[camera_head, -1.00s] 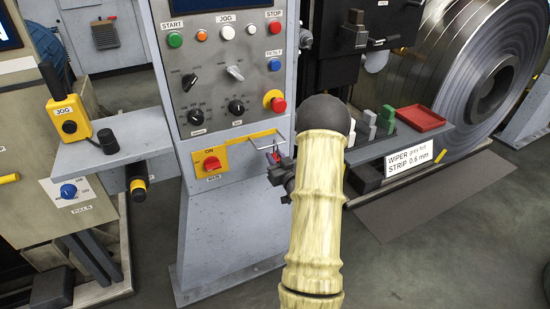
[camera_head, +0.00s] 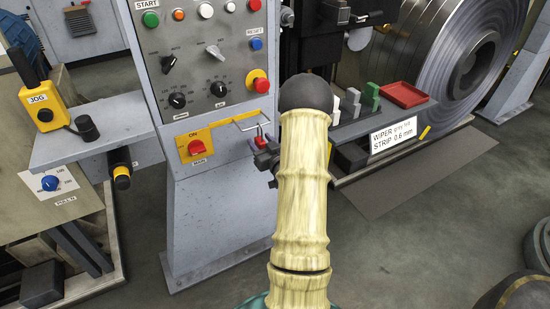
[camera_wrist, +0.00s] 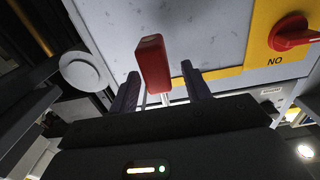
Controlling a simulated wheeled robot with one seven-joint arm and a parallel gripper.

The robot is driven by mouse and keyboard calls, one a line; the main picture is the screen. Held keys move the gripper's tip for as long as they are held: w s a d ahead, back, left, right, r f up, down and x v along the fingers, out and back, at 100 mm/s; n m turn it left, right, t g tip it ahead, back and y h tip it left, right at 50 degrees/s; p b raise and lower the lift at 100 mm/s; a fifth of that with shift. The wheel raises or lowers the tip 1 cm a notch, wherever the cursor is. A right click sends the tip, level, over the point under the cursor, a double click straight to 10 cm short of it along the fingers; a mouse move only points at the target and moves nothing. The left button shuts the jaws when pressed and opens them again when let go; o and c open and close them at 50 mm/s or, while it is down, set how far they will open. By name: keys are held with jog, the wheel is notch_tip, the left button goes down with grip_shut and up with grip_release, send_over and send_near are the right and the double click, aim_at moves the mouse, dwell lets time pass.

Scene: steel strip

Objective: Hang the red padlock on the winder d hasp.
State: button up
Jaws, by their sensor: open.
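The red padlock (camera_head: 261,140) is at the wire hasp (camera_head: 247,121) on the right end of the yellow switch plate (camera_head: 214,137). Its shackle appears to meet the wire, and it seems to hang there upright. In the wrist view the red padlock body (camera_wrist: 153,64) shows large, with its pale shackle partly hidden behind my gripper. My gripper (camera_head: 262,149) is close to the padlock in the head view, partly hidden by my arm. In the wrist view my gripper (camera_wrist: 162,82) is open, its dark fingers apart on either side of the padlock, with visible gaps.
The red rotary switch (camera_head: 197,148) is left of the hasp. The grey control panel (camera_head: 205,60) with knobs and buttons rises above. A shelf with a red tray (camera_head: 404,96) and several blocks is at right. The floor at lower right is mostly clear.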

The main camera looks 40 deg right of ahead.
jog(key=p+v, duration=0.1)
jog(key=v, duration=1.5)
jog(key=shift+s, duration=0.3)
